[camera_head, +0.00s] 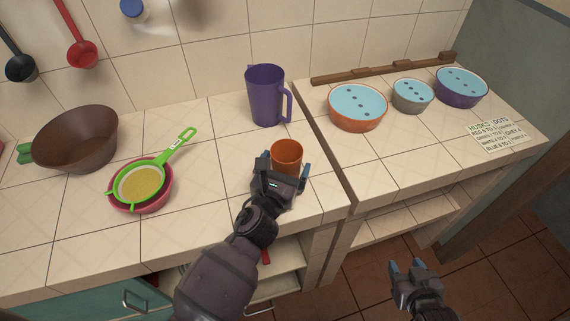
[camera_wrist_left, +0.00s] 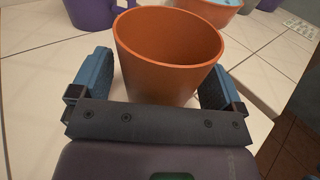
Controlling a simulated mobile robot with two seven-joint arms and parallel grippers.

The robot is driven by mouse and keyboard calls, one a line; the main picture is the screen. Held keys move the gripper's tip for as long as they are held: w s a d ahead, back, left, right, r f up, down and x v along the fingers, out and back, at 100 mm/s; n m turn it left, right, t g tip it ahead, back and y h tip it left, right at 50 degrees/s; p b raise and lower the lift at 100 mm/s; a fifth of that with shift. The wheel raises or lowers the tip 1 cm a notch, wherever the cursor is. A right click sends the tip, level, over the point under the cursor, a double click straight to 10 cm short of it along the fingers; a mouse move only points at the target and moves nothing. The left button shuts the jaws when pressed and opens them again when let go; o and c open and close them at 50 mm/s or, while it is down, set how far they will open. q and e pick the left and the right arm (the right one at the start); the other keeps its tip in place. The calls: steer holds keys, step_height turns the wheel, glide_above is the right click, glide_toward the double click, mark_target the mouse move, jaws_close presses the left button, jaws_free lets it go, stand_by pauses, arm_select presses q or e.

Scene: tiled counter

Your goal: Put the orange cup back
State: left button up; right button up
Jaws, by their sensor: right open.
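The orange cup (camera_head: 287,156) is upright at the front right of the left counter section. In the left wrist view the cup (camera_wrist_left: 167,55) is in the middle, its open top showing, and its lower front is hidden by my gripper. My left gripper (camera_head: 284,171) is at the cup, with one blue finger on each side of it, as the left wrist view also shows (camera_wrist_left: 158,85). I cannot tell whether the fingers press on the cup. My right gripper (camera_head: 406,266) is open and empty, low in front of the right counter section.
A purple pitcher (camera_head: 266,95) stands behind the cup. A green strainer (camera_head: 141,187) sits in a pink bowl at left, by a brown bowl (camera_head: 77,140). On the right section are an orange bowl (camera_head: 357,120), a grey bowl (camera_head: 412,98), a purple bowl (camera_head: 461,90) and a printed note (camera_head: 497,138).

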arm_select(q)
steer(key=shift+r, duration=0.25)
steer(key=v, duration=1)
steer(key=shift+s+a, duration=0.15)
steer(key=shift+s, duration=0.2)
steer(key=shift+s+a, duration=0.15)
steer(key=shift+s, duration=0.45)
arm_select(e)
steer(key=shift+w, duration=0.15)
steer(key=shift+f, duration=0.1)
